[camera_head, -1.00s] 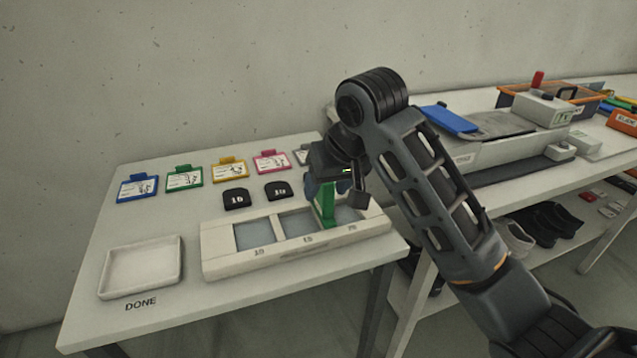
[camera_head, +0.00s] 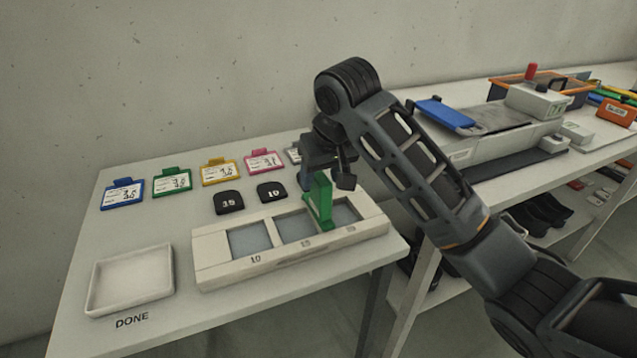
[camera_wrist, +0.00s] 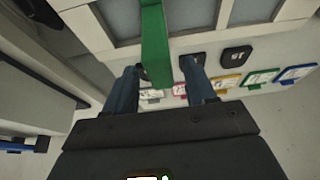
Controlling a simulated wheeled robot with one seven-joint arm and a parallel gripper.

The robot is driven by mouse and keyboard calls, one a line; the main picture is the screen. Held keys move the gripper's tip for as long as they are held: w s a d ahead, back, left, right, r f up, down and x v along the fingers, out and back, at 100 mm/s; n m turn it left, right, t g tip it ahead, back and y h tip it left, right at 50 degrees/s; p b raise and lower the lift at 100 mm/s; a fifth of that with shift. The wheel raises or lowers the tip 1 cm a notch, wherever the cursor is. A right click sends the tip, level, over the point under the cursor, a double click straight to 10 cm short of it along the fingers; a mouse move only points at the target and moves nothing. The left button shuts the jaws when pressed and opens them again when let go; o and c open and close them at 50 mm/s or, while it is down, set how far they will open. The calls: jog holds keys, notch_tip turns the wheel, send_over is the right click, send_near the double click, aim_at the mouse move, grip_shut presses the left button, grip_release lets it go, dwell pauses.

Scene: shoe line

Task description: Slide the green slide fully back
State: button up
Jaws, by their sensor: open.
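The green slide (camera_head: 319,202) stands upright in a pale frame (camera_head: 215,275), on the bar between the middle and right windows. Its foot is near the frame's front edge. It also shows in the wrist view (camera_wrist: 155,45), lined up with the gap between my fingers. My gripper (camera_head: 306,180) is open and empty, just behind the slide on the wall side. In the wrist view both dark blue fingers (camera_wrist: 160,72) stand apart. Whether the slide's top reaches between the fingertips I cannot tell.
Two black tiles (camera_head: 229,202) lie behind the frame. A row of coloured tags, including a blue one (camera_head: 122,193), lies further back. A white DONE tray (camera_head: 130,280) is at the left. A second table with a grey machine (camera_head: 500,135) stands at the right.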

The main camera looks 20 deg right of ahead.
aim_at(317, 198)
jog(key=shift+x, duration=1.8)
grip_shut()
